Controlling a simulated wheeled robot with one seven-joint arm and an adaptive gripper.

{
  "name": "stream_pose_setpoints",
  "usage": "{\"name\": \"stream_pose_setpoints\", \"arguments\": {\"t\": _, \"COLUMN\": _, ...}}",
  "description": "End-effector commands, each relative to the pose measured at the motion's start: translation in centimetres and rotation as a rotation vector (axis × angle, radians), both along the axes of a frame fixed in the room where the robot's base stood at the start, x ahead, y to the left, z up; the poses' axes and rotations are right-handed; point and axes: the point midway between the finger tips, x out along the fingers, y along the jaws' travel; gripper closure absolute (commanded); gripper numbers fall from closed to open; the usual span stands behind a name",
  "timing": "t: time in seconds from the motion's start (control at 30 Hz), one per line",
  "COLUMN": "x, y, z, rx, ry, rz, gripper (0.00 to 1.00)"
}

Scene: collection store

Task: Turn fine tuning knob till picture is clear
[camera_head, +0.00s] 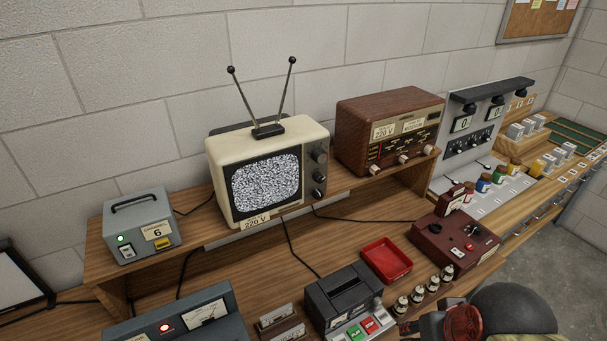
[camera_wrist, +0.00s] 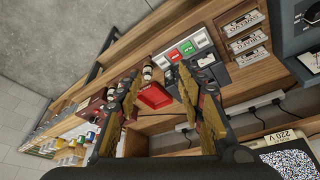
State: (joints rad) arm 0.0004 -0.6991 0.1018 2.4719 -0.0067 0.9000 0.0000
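A cream television (camera_head: 222,150) with two antenna rods stands on the wooden shelf in the head view. Its screen (camera_head: 265,182) shows grey static. Several dark knobs (camera_head: 319,156) run down the right side of its front; which one is fine tuning I cannot read. In the wrist view the television's screen (camera_wrist: 288,163) shows at the lower right corner, cut off, with the knobs out of view. My gripper (camera_wrist: 158,75) is open and empty in the wrist view, its two fingers spread, away from the television.
A brown radio (camera_head: 388,125) stands right of the television, and a grey box (camera_head: 138,228) marked 6 stands left. Below are a red tray (camera_head: 386,260), a dark red device (camera_head: 455,240), small bottles and a dark machine (camera_head: 343,295). My arm covers the lower right corner.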

Motion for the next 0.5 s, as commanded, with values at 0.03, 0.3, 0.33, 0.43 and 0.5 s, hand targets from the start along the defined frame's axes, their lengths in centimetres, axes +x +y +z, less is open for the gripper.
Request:
{"name": "stream_pose_setpoints", "arguments": {"t": 0.03, "x": 0.4, "y": -0.3, "z": -1.2, "rx": -0.014, "ry": 0.044, "rz": 0.004, "gripper": 0.61}}
{"name": "stream_pose_setpoints", "arguments": {"t": 0.3, "x": 9.6, "y": -2.5, "z": -6.1, "rx": -0.126, "ry": -0.034, "rz": 0.06, "gripper": 0.61}}
{"name": "stream_pose_setpoints", "arguments": {"t": 0.33, "x": 11.1, "y": -2.6, "z": -6.5, "rx": -0.135, "ry": -0.062, "rz": 0.071, "gripper": 0.61}}
{"name": "stream_pose_setpoints", "arguments": {"t": 0.43, "x": 15.9, "y": -2.4, "z": -7.8, "rx": -0.155, "ry": -0.17, "rz": 0.113, "gripper": 0.61}}
{"name": "stream_pose_setpoints", "arguments": {"t": 0.5, "x": 19.4, "y": -1.7, "z": -8.6, "rx": -0.155, "ry": -0.261, "rz": 0.151, "gripper": 0.61}}
